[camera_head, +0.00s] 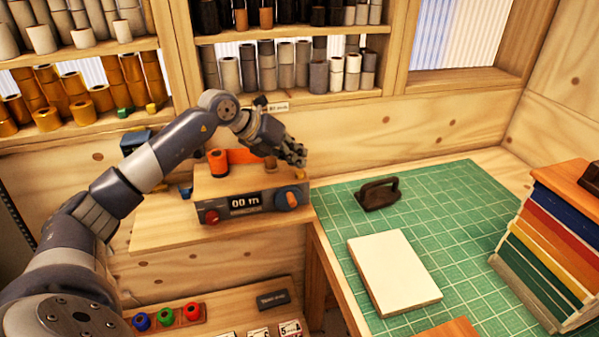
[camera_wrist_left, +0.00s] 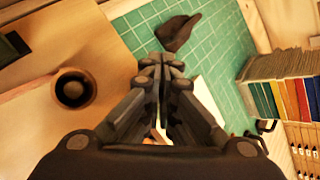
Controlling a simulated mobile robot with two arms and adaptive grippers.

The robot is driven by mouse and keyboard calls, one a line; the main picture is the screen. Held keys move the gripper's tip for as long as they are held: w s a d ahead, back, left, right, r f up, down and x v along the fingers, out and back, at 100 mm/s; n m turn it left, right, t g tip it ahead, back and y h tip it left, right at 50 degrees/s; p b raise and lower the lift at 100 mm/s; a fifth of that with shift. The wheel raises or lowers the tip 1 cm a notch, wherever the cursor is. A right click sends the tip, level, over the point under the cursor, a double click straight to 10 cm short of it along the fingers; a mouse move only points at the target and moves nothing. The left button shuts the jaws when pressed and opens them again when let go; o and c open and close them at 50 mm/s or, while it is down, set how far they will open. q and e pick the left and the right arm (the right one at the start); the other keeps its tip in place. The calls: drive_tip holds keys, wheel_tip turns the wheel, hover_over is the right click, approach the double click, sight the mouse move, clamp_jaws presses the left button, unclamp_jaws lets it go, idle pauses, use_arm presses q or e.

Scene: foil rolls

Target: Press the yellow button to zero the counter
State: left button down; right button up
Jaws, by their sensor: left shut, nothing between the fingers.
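The counter (camera_head: 244,203) is a wooden box with a grey front on the shelf at the wall. Its dark display seems to read "00 m". A red knob sits left of the display and a blue and orange knob right of it. A small yellow button (camera_head: 299,175) shows at the top right corner of the box. My left gripper (camera_head: 301,158) is shut and empty, just above the button; I cannot tell whether they touch. In the left wrist view my gripper (camera_wrist_left: 160,62) has its fingertips together, and the button is not clearly seen there.
An orange roll (camera_head: 218,163) stands on the box's left. A dark iron (camera_head: 378,194) and a white block (camera_head: 394,272) lie on the green mat (camera_head: 460,220). Coloured boards (camera_head: 555,245) stand at the right. Shelves of rolls line the wall behind.

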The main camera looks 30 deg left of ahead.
sight(297, 171)
use_arm(q)
drive_tip(key=shift+r+p, duration=1.8)
drive_tip(key=shift+r, duration=0.75)
